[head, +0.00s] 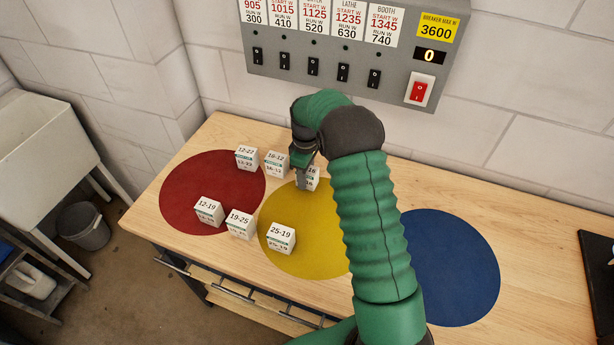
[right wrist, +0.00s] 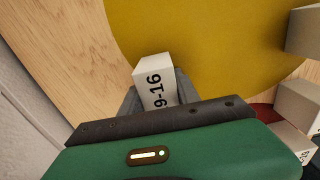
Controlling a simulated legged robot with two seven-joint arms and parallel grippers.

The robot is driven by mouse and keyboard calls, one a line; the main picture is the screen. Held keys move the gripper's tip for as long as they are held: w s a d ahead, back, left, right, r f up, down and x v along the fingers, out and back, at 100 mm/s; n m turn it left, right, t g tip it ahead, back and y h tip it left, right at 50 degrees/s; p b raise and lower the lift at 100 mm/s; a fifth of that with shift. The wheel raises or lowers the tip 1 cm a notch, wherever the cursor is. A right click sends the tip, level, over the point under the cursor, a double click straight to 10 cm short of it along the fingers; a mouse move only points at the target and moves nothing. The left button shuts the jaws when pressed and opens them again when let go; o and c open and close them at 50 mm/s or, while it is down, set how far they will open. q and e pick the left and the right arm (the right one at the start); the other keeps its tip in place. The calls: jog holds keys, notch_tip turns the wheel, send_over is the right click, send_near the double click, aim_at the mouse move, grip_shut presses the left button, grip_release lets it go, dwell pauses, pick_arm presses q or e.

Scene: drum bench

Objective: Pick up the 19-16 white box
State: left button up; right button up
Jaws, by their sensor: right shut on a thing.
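The 19-16 white box (head: 312,176) stands at the back edge of the yellow circle (head: 305,240), partly hidden by my right gripper (head: 303,182). In the right wrist view the box (right wrist: 154,82) sits between the fingers, and part of its label reads "9-16". My right gripper (right wrist: 155,100) is shut on this box. I cannot tell if the box is lifted off the bench. My left gripper is not in view.
White boxes 16-12 (head: 276,164) and 12-22 (head: 247,158) stand close to the left of my right gripper. Boxes 12-19 (head: 208,212), 19-25 (head: 240,224) and 25-19 (head: 281,238) stand nearer. The blue circle (head: 455,265) is clear. A switch panel (head: 320,60) hangs on the wall behind.

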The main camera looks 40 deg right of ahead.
jog(key=shift+f, duration=0.1)
grip_shut()
